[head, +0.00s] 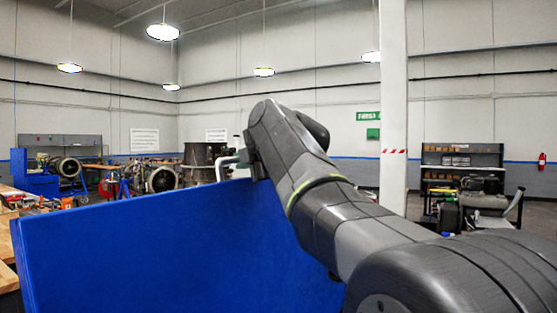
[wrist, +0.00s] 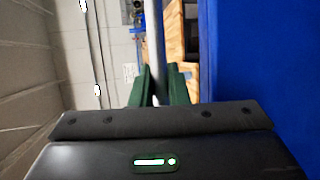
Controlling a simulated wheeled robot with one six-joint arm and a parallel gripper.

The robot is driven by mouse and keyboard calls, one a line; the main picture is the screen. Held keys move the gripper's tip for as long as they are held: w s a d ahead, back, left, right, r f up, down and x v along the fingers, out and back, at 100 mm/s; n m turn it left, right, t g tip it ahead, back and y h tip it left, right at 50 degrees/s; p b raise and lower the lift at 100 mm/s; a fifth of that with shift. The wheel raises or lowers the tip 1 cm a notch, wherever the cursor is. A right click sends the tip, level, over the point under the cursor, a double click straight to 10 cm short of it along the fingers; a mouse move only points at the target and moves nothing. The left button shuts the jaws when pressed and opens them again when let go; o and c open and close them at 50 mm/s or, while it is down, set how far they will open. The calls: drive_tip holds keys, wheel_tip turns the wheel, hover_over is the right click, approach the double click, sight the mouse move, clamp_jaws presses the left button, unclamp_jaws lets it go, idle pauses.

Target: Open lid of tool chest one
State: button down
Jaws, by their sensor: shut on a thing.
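The large blue panel (head: 170,250) fills the lower middle of the head view and looks like the raised lid of tool chest one. It also shows as a blue surface (wrist: 262,75) along the right of the wrist view. A pale bar, the lid handle (head: 222,165), shows by the panel's top edge; in the wrist view it is a light grey bar (wrist: 154,40). My gripper (wrist: 158,82) has its green fingers shut on this handle. In the head view my arm hides most of the gripper. The chest body is not clearly visible.
A wooden bench (head: 8,240) is at the left edge. Turbine engines (head: 162,180) stand behind the panel. A white column (head: 393,110) rises behind my arm, and a shelf unit (head: 462,160) and a cluttered cart (head: 478,205) are at the right.

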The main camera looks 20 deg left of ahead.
drive_tip(key=c, duration=1.4)
unclamp_jaws()
drive_tip(key=shift+a, duration=0.1)
drive_tip(key=b+v, duration=0.4)
drive_tip(key=v, duration=1)
drive_tip(key=shift+w+r, duration=0.1)
drive_tip(key=b+v, duration=0.1)
drive_tip(key=v, duration=1.5)
drive_tip(key=shift+w+b, duration=0.15)
drive_tip(key=shift+b, duration=0.2)
